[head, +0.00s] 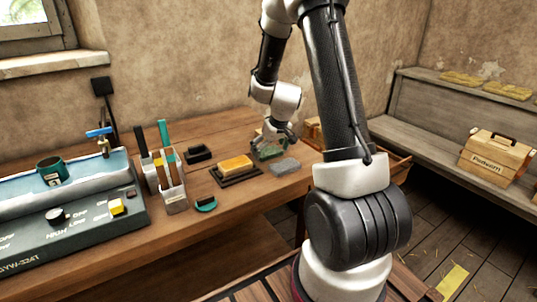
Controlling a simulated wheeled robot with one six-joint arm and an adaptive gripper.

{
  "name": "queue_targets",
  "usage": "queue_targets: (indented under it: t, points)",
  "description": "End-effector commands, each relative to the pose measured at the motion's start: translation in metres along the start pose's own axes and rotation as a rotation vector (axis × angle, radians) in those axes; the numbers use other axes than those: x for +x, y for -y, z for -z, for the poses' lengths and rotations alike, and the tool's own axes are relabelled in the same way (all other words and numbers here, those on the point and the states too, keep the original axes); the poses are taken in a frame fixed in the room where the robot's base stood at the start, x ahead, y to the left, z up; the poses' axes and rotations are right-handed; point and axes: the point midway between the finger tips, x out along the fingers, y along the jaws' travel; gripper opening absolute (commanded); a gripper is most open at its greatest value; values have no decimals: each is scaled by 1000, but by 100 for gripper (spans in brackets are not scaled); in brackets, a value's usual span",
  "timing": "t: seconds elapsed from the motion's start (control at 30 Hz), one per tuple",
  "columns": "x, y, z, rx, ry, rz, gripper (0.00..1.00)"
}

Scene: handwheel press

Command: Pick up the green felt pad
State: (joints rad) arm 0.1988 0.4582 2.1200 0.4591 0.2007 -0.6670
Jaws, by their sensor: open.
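The green felt pad (267,152) appears as a dark green patch on the wooden bench (240,207), near its right end. My gripper (276,142) is open and points down at the pad from above, covering part of it. I cannot tell whether the fingertips touch the pad. A grey pad (285,166) lies just in front and to the right of it.
A yellow-orange block (235,164) on a dark tray lies left of the pad. A black block (198,153), a holder with upright tools (172,191) and a teal-based tool (205,204) stand farther left. A wooden box (312,130) sits behind my gripper.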

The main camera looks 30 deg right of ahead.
Motion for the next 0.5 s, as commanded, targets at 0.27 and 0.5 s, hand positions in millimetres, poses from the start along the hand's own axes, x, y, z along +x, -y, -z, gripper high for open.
queue_targets:
  t: [0.27, 0.5]
  points:
    - [0, 0, 0, 0, 0, 0, 76]
    - [-1, 0, 0, 0, 0, 0, 68]
